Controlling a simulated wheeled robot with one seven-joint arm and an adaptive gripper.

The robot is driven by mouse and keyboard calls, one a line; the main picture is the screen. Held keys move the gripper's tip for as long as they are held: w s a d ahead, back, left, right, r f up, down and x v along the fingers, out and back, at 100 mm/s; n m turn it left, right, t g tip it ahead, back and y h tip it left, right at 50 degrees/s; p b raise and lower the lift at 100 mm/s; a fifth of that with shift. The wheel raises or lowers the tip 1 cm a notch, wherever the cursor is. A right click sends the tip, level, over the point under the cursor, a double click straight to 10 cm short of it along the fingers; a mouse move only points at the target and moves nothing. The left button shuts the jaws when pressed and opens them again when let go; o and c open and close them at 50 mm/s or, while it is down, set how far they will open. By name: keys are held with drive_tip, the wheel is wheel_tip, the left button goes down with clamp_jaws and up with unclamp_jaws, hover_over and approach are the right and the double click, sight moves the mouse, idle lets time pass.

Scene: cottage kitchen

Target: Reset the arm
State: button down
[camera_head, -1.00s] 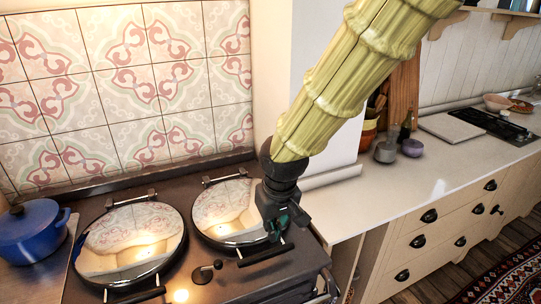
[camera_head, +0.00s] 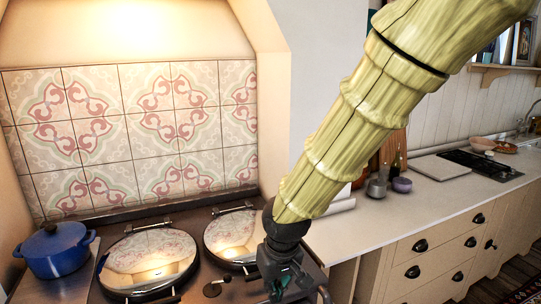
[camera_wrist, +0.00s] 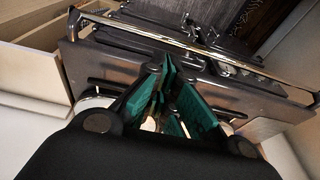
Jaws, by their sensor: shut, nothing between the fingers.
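My arm reaches down from the upper right in the head view, in a pale yellow-green ribbed sleeve. My gripper (camera_head: 285,282) hangs at its lower end, in front of the range cooker's right side, near the picture's bottom edge. In the wrist view the gripper's green-padded fingers (camera_wrist: 170,82) are together, with nothing held between them. The fingertips point toward the cooker's front with its chrome rail (camera_wrist: 165,38). I cannot tell the exact gap between gripper and cooker.
The cooker has two shiny round lids, left (camera_head: 147,262) and right (camera_head: 231,236). A blue pot (camera_head: 56,252) stands at the left. A pale counter (camera_head: 400,208) with drawers (camera_head: 440,245) runs to the right, with a grey jar (camera_head: 376,188) and a purple bowl (camera_head: 401,185).

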drive_tip(key=s+d+f+m+g, duration=0.1)
drive_tip(key=s+d+f, duration=0.15)
drive_tip(key=f, duration=0.65)
drive_tip(key=s+d+f+m+y, duration=0.1)
drive_tip(key=s+d+f, duration=0.15)
drive_tip(key=f, duration=0.65)
drive_tip(key=s+d+f+m+g, duration=0.15)
drive_tip(key=d+f, duration=0.25)
drive_tip(key=f, duration=0.5)
drive_tip(key=s+d+f+m+h, duration=0.1)
drive_tip(key=s+d+f, duration=0.5)
drive_tip(key=s, duration=0.4)
drive_tip(key=s+d+f+h, duration=0.1)
drive_tip(key=s+d+f, duration=0.6)
drive_tip(key=s+f, duration=0.2)
drive_tip(key=shift+s+f+m+b, duration=0.2)
drive_tip(key=shift+s+m+b, duration=0.1)
drive_tip(key=shift+s+m, duration=0.05)
drive_tip(key=c, duration=2.2)
unclamp_jaws()
drive_tip(key=shift+d, duration=0.1)
